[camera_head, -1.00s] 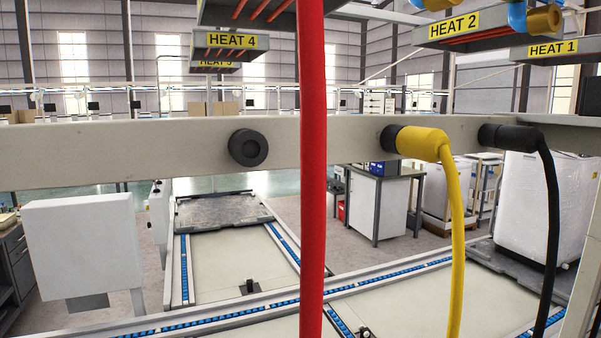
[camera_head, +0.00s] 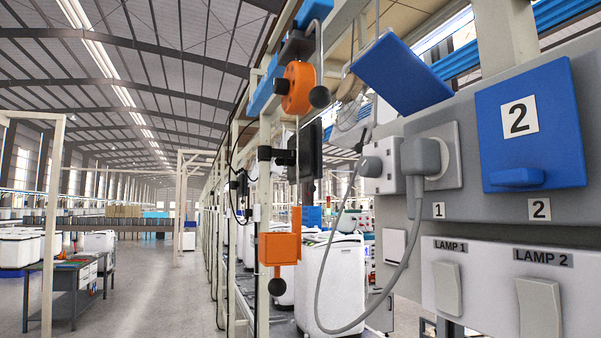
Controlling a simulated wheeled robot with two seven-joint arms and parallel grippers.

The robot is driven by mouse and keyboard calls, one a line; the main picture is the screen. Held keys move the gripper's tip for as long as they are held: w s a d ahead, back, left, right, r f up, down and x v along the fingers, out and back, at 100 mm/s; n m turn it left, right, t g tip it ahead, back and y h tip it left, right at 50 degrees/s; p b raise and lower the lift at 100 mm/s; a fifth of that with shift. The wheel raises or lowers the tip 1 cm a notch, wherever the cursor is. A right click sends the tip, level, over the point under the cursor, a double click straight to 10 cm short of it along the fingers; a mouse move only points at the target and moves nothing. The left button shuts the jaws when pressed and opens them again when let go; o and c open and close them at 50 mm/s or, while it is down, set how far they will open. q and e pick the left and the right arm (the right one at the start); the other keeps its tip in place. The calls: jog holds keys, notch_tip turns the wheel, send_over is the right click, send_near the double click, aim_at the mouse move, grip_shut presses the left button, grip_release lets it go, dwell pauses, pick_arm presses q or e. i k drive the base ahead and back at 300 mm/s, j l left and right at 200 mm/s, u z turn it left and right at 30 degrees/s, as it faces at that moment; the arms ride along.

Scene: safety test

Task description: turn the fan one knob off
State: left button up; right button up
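No knob labelled as fan one is readable in view. A white box with a round grey knob (camera_head: 372,167) sits on the left part of the grey panel (camera_head: 470,120); I see no fan label on it. Beside it, a grey plug (camera_head: 425,158) is in a socket marked 1, with its cord hanging down in a loop. A blue cover (camera_head: 400,75) is tilted up above that socket. A second blue cover (camera_head: 530,125) marked 2 is down. Neither of my grippers is in view.
Lamp 1 (camera_head: 447,288) and Lamp 2 (camera_head: 539,308) switches sit low on the right. White machines (camera_head: 331,281) stand behind. The aisle floor (camera_head: 165,290) at left looks clear.

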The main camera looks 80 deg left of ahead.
aim_at(368, 167)
jog(key=u, duration=2.1)
jog(key=j+z, duration=0.1)
jog(key=z, duration=0.35)
jog(key=i+j, duration=0.05)
